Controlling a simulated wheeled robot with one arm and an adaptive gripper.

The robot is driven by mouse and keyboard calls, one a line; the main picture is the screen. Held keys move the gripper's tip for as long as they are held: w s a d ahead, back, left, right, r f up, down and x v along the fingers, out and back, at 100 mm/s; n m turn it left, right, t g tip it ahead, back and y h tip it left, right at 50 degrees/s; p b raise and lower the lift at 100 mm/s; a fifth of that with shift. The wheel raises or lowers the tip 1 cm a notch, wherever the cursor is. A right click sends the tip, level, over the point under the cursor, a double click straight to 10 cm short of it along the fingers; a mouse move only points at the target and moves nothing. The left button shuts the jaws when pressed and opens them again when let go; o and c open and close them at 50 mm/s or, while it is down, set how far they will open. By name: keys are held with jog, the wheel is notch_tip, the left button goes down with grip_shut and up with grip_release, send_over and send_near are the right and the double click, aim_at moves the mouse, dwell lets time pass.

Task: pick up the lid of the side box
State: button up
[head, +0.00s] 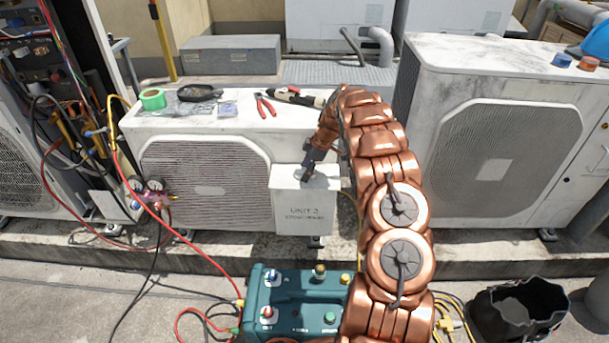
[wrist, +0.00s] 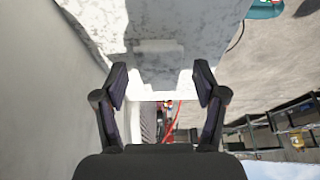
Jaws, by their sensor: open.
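The side box (head: 305,212) is a pale box marked "UNIT 2" on the right end of the middle condenser. Its lid (head: 284,178) is a light, flat top that appears seated on the box. My gripper (head: 308,174) is at the lid's top, pointing down, and partly hides it. In the wrist view, my gripper (wrist: 161,86) is open, with its two dark fingers apart. A speckled pale surface (wrist: 160,35), seemingly the lid, lies beyond and between the fingertips. I cannot tell whether the fingers touch it.
The condenser top holds green tape (head: 153,98), red pliers (head: 265,106) and other tools. A teal machine (head: 290,300) with hoses stands on the ground in front. A black bucket (head: 518,308) is at lower right. Another condenser (head: 500,150) stands close on the right.

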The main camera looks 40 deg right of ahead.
grip_shut()
dwell(0.6)
